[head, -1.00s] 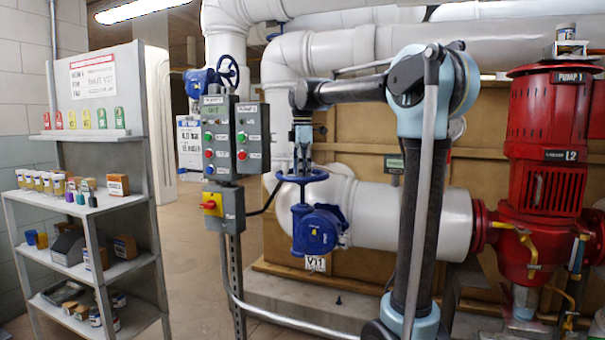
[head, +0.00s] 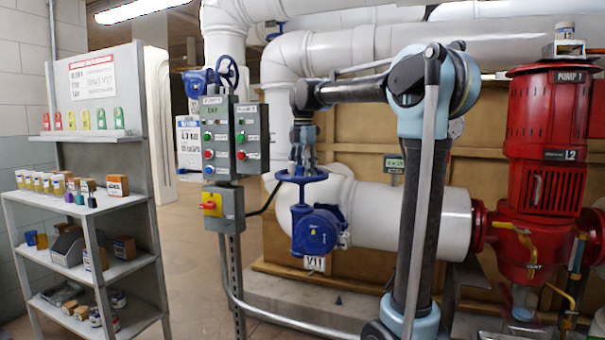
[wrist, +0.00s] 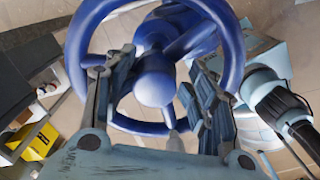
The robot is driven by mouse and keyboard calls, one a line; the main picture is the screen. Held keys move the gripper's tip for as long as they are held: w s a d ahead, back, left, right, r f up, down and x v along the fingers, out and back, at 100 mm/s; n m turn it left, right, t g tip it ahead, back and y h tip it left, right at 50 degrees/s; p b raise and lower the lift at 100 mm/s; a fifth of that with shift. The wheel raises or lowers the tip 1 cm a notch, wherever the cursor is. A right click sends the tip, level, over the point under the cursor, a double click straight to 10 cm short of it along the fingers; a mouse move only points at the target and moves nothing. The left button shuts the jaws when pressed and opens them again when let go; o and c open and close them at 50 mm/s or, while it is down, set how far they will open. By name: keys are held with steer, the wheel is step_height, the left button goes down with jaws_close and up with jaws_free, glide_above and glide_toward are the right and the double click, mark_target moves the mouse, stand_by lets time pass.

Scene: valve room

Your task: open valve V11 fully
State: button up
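Valve V11 has a blue handwheel (head: 302,177) on a blue body (head: 316,232), with a white V11 tag (head: 315,264) below. My gripper (head: 302,166) points down at the handwheel from above. In the wrist view, my gripper (wrist: 152,78) is open, with its two fingers apart on either side of the blue hub (wrist: 155,88). The fingers overlap the wheel's rim and spokes in the picture. I cannot tell whether they touch it. The handwheel's rim (wrist: 76,55) is partly hidden by the fingers and the gripper's body.
A grey control box (head: 219,140) with buttons and a yellow-red switch (head: 212,204) stands close to the left of the valve. A white pipe (head: 385,215) runs behind it to the red pump (head: 545,170). A shelf (head: 75,205) stands at the far left.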

steer(key=shift+a+f, duration=0.1)
steer(key=shift+a, duration=0.25)
steer(key=shift+w+a+r, duration=0.1)
steer(key=shift+w+r, duration=0.1)
steer(key=shift+r, duration=0.5)
steer(key=shift+s+r, duration=0.4)
steer(key=shift+r, duration=0.35)
steer(key=shift+w+r, duration=0.25)
steer(key=shift+r, duration=0.35)
steer(key=shift+d+r, duration=0.2)
steer(key=shift+r, duration=1.05)
steer(key=shift+r, duration=0.1)
